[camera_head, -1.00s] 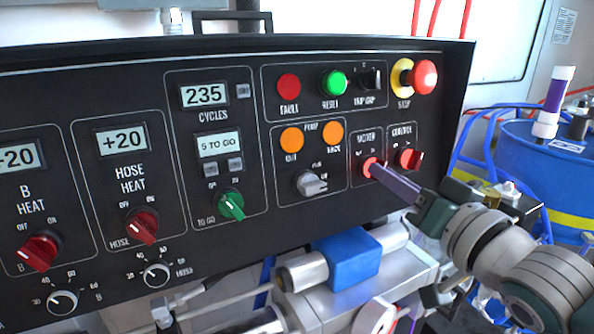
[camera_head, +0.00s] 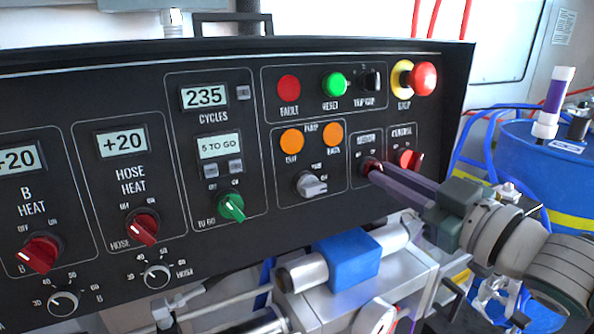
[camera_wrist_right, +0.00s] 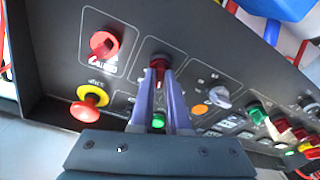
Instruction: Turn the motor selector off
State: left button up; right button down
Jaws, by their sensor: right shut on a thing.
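The motor selector (camera_head: 370,164) is a small red knob under the MOTOR label on the black panel, now dark red. In the right wrist view the selector (camera_wrist_right: 158,64) sits between the two finger ends. My right gripper (camera_head: 377,172) reaches in from the right with its long purple-grey fingers shut on the knob. In the right wrist view the gripper (camera_wrist_right: 160,74) has one finger on each side of it. The fingers partly cover the knob, so its exact angle is hard to read. My left gripper is not in view.
The red control selector (camera_head: 410,159) is close on the right of the motor selector. The red stop button (camera_head: 424,77) on its yellow base sticks out above. The grey pump knob (camera_head: 312,184) is to the left. A blue drum (camera_head: 540,165) stands at the right.

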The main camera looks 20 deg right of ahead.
jog(key=shift+n, duration=0.8)
jog(key=shift+n+y, duration=0.3)
jog(key=c, duration=0.9)
grip_release()
jog(key=s+d, duration=0.2)
jog(key=s, duration=0.7)
jog(key=shift+s, duration=0.4)
